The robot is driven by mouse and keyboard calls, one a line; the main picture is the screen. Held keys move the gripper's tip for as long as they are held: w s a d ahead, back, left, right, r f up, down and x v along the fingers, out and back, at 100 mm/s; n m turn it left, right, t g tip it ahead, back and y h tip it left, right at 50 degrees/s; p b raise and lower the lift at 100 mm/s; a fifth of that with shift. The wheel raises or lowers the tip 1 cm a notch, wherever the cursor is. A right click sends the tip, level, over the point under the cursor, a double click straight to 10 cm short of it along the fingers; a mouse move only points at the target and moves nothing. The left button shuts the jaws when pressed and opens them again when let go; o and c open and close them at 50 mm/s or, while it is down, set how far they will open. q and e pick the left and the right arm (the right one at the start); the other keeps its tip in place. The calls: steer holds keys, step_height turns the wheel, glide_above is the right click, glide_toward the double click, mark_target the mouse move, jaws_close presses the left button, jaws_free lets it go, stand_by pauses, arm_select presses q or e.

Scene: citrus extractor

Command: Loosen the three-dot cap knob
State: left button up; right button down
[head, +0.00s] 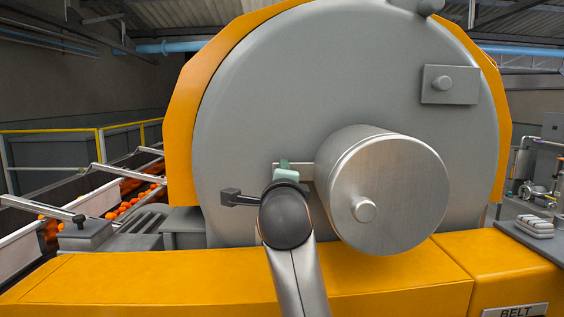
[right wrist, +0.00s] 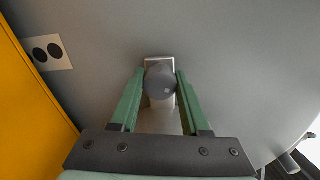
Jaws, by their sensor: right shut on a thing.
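My right gripper (right wrist: 160,88) has its two green fingers on either side of a dark grey round knob (right wrist: 160,78) and is shut on it. The knob stands out from a small pale plate (right wrist: 152,61) on the grey machine face. A pale spot shows on the knob; I cannot make out three dots. In the head view my right gripper (head: 285,172) is at the grey drum face (head: 260,100), left of a big metal cylinder (head: 400,185); my arm hides the knob there. My left gripper is not in view.
In the right wrist view a pale plate with two dark dots (right wrist: 47,62) is at the left, beside the orange frame (right wrist: 25,85). Oranges (head: 125,208) lie at the left.

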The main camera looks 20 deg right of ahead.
steer(key=n+p, duration=0.4)
steer(key=p, duration=0.1)
steer(key=shift+r+p, duration=0.3)
steer(key=shift+p, duration=0.05)
steer(key=shift+f+n+p, duration=0.1)
steer(key=shift+n+p, duration=0.4)
steer(key=shift+p, duration=0.1)
steer(key=shift+c, duration=1.9)
jaws_free()
steer(key=shift+f, duration=0.15)
